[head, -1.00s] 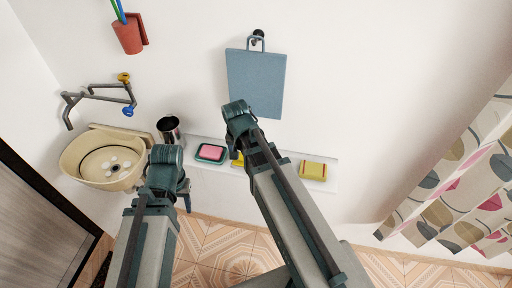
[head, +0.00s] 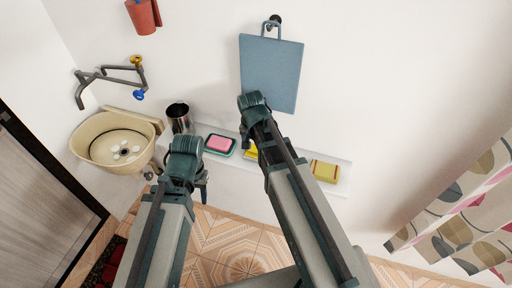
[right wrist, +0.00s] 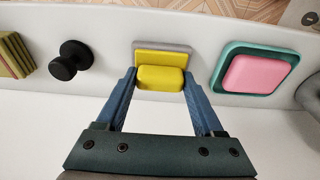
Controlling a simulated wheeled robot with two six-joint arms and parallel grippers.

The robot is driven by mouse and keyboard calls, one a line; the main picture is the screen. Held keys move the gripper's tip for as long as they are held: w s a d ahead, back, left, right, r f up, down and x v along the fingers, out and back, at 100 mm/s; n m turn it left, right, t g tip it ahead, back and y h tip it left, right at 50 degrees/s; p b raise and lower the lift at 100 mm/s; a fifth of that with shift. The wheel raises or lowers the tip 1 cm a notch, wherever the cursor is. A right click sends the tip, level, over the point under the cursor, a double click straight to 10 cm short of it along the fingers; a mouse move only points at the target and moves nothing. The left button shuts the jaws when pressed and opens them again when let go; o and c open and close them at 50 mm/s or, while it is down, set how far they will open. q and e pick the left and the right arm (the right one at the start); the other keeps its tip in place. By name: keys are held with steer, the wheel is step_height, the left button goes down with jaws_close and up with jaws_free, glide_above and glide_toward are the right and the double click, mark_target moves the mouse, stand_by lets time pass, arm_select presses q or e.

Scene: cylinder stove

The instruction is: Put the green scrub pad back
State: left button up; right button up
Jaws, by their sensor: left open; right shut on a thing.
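No plainly green scrub pad shows. A yellow-green striped stack (right wrist: 14,55) is at the left edge of the right wrist view; a yellow block with red edges (head: 325,171) lies at the shelf's right end in the head view. My right gripper (right wrist: 160,82) is shut on a yellow block (right wrist: 161,78), one blue finger at each side. A flat grey piece (right wrist: 163,46) shows behind the block. In the head view my arm covers most of this yellow block (head: 251,150). My left gripper (head: 204,188) is open and empty, below the shelf's left part, mostly hidden by its wrist.
A pink sponge (head: 219,143) sits in a dark teal tray (head: 209,150) on the white shelf (head: 342,186). A metal cup (head: 179,118) stands left of it. A black knob (right wrist: 70,60) is beside the held block. A blue board (head: 270,72) hangs above; a basin (head: 112,141) is at left.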

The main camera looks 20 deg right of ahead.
mark_target(253, 155)
steer(key=shift+f, duration=0.2)
steer(key=o, duration=1.2)
steer(key=shift+r, duration=0.1)
step_height(253, 155, up, 12)
steer(key=s+a+p, duration=0.1)
steer(key=s+p, duration=0.1)
steer(key=p, duration=1)
steer(key=s+a+n, duration=0.3)
steer(key=s, duration=0.1)
steer(key=s+a+n+g, duration=0.1)
steer(key=s+a+n, duration=0.2)
steer(key=s+n, duration=0.1)
steer(key=s+a+n, duration=0.3)
steer(key=s, duration=0.1)
steer(key=shift+s+a+n+g, duration=0.2)
steer(key=shift+a+n+g, duration=0.05)
steer(key=shift+n+g, duration=0.05)
